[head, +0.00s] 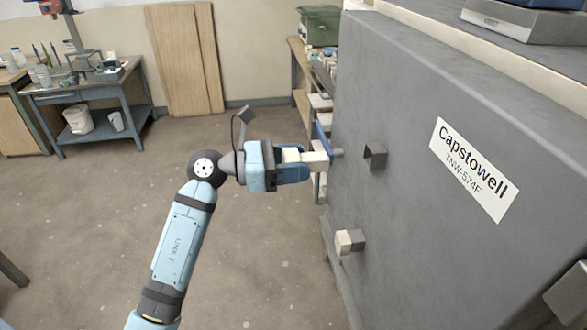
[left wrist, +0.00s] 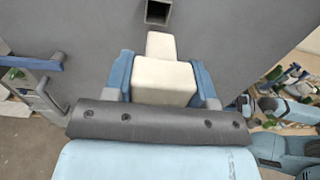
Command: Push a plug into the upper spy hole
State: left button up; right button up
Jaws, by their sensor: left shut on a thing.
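My left gripper (head: 308,160) is shut on a cream-white plug (head: 316,157) in front of the grey kiln wall. In the left wrist view the plug (left wrist: 164,80) sits between the two blue fingers, its narrower end pointing at the wall. The upper spy hole (head: 375,155) is a square, dark-rimmed opening, and it shows empty. It also shows in the left wrist view (left wrist: 157,12), just beyond the plug's tip and apart from it. A second cream plug (head: 343,242) sits in the lower spy hole, sticking out.
The kiln wall (head: 410,90) carries a white "Capstowell" label (head: 473,170). A blue handle (left wrist: 35,63) stands out at the left in the left wrist view. A workbench (head: 90,88) and wooden boards (head: 185,60) stand far back. The floor at left is clear.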

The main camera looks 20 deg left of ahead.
aim_at(328, 158)
pick_arm(q)
jog(key=shift+a, duration=0.2)
jog(key=shift+w+d+r, duration=0.15)
jog(key=shift+w+d, duration=0.25)
jog(key=shift+d, duration=0.1)
jog(key=shift+p+x, duration=0.5)
jog(key=shift+x, duration=2.25)
jog(key=shift+w+d, duration=0.2)
jog(key=shift+d, duration=0.2)
jog(key=shift+x, duration=0.8)
jog(key=shift+w+d, duration=0.1)
jog(key=shift+d, duration=0.05)
jog(key=shift+x, duration=0.85)
jog(key=shift+w+d, duration=0.1)
jog(key=shift+w+d, duration=0.3)
jog(key=shift+d, duration=0.15)
